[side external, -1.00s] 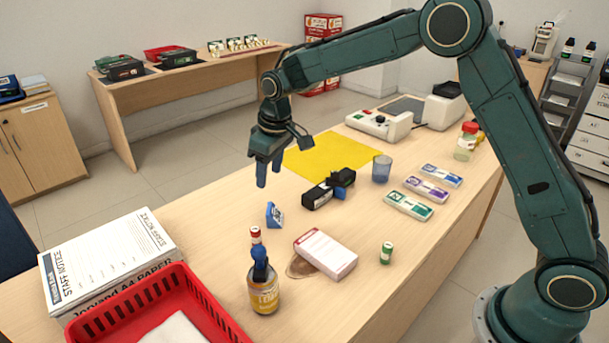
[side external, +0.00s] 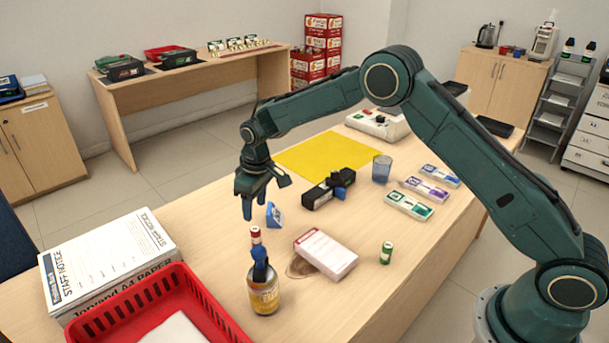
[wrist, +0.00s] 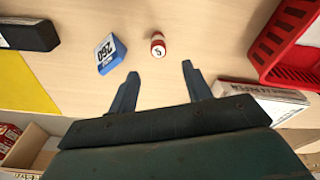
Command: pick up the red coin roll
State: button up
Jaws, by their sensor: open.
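The red coin roll (side external: 256,235) is a small red cylinder with a white band. My gripper (side external: 254,203) is open and empty, pointing down above the table behind the coin roll. Both fingers of my gripper (wrist: 160,72) show spread in the wrist view.
A blue and white block (side external: 273,214) stands close to my gripper; it also shows in the wrist view (wrist: 110,53). A red basket (side external: 207,301) and a paper stack (side external: 112,258) are at the left. A white-and-red box (side external: 326,254) and green roll (side external: 386,253) lie right.

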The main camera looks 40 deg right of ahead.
aim_at(255, 229)
jog(key=shift+w+a+f, duration=0.1)
jog(key=shift+w+f, duration=0.1)
jog(key=shift+f, duration=1.35)
jog(key=shift+w+a+f, duration=0.1)
jog(key=shift+w+f, duration=0.05)
jog(key=shift+f, duration=1.35)
jog(key=shift+w+f, duration=0.15)
jog(key=shift+f, duration=1.15)
jog(key=shift+w+f, duration=0.1)
jog(key=shift+f, duration=1.2)
jog(key=c, duration=1)
grip_shut()
jog(key=shift+r, duration=0.1)
